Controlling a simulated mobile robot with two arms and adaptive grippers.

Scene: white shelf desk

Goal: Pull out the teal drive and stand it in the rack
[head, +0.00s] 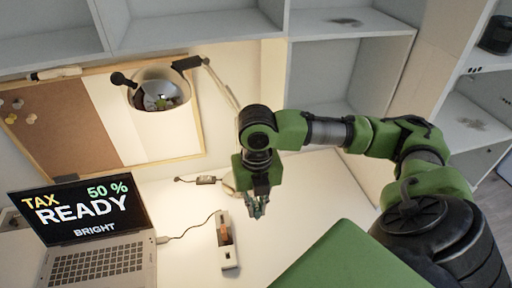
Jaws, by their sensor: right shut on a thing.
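My right gripper (257,203) points down over the white desk (310,185), to the right of a white bar-shaped holder. It is shut on a small teal piece (256,209), which I take to be the teal drive; the fingers hide most of it. The white holder (229,255) lies on the desk with an orange piece (226,234) in it. A cable runs from its far end to the laptop. I cannot tell whether this holder is the rack. My left gripper is not in view.
An open laptop (100,262) stands at the left, its screen reading TAX READY. A lamp (160,88) hangs before a cork board (62,125). Shelves stand above and right.

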